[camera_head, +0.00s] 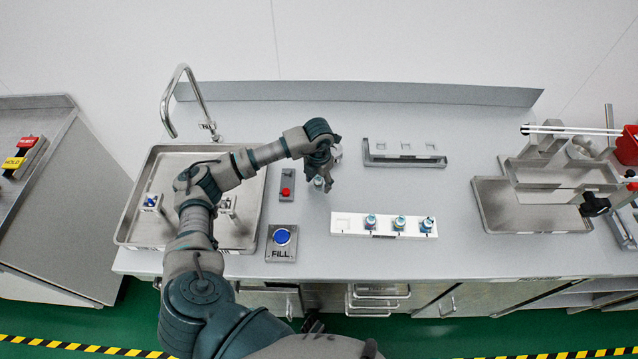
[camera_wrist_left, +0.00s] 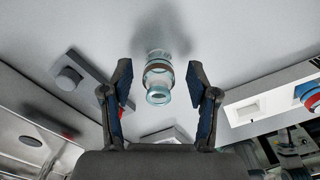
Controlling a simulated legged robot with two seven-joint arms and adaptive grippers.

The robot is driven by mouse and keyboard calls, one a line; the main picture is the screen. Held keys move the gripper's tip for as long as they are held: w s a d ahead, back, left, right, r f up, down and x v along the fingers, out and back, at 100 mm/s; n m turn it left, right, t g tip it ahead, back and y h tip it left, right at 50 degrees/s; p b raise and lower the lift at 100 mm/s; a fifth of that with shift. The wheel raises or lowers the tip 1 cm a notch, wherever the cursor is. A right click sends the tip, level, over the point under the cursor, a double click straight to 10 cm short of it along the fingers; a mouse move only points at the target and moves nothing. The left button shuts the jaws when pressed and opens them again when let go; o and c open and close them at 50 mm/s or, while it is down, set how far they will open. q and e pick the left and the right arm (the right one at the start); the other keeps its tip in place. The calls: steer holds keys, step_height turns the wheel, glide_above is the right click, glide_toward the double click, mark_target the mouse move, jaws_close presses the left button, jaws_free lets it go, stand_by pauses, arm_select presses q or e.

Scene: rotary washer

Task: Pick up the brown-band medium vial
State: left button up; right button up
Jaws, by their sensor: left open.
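In the left wrist view a clear glass vial (camera_wrist_left: 158,78) with a reddish-brown band stands on the counter, centred beyond and between my left fingers. My left gripper (camera_wrist_left: 160,98) is open, with one finger on each side of the vial's line; I cannot tell if either touches it. In the head view my left gripper (camera_head: 325,178) hangs low over the counter, and the small vial (camera_head: 319,183) shows at its fingertips, partly covered. Its band colour cannot be read there. My right gripper is not in view.
A white rack (camera_head: 350,224) with several blue-topped vials lies in front, to the right. A red-button box (camera_head: 286,190) stands left of the gripper, a blue FILL button (camera_head: 281,237) nearer. An empty-looking rack (camera_head: 404,153) is behind, a sink tray (camera_head: 150,235) left.

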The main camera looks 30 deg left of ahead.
arm_select(q)
steer(key=shift+a+f, duration=0.2)
steer(key=shift+f, duration=0.05)
steer(key=c, duration=0.9)
steer(key=shift+d, duration=0.1)
steer(key=shift+r, duration=0.1)
